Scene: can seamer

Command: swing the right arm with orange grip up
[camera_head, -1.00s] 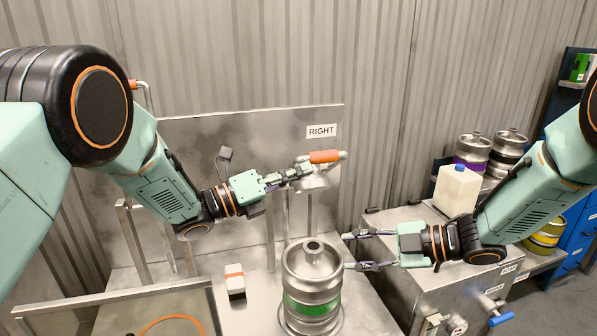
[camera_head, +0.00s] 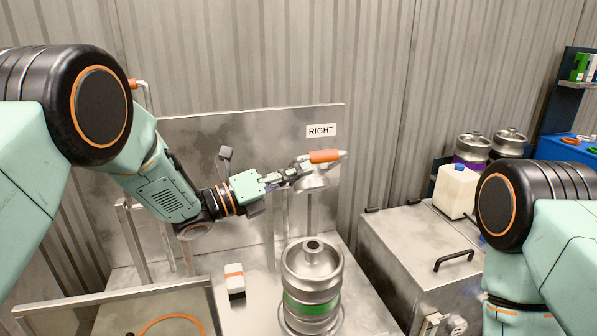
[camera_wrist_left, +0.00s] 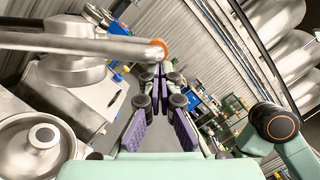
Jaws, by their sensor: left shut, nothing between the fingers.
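The arm with the orange grip (camera_head: 324,156) is on the metal stand below the RIGHT sign (camera_head: 321,130). The grip lies roughly level, above a round metal head (camera_head: 314,180). My left gripper (camera_head: 298,172) is shut and empty, its tips close to the left end and underside of the grip; I cannot tell whether they touch. In the left wrist view the closed fingertips (camera_wrist_left: 161,72) are just below the orange end (camera_wrist_left: 159,48) of a metal bar. My right arm is folded at the right edge, and its gripper is out of the head view.
A keg with a green band (camera_head: 311,300) stands upright below the metal head. A small white and orange block (camera_head: 235,281) is left of it. A metal cabinet (camera_head: 418,255) with a black handle and a white jug (camera_head: 457,190) are to the right.

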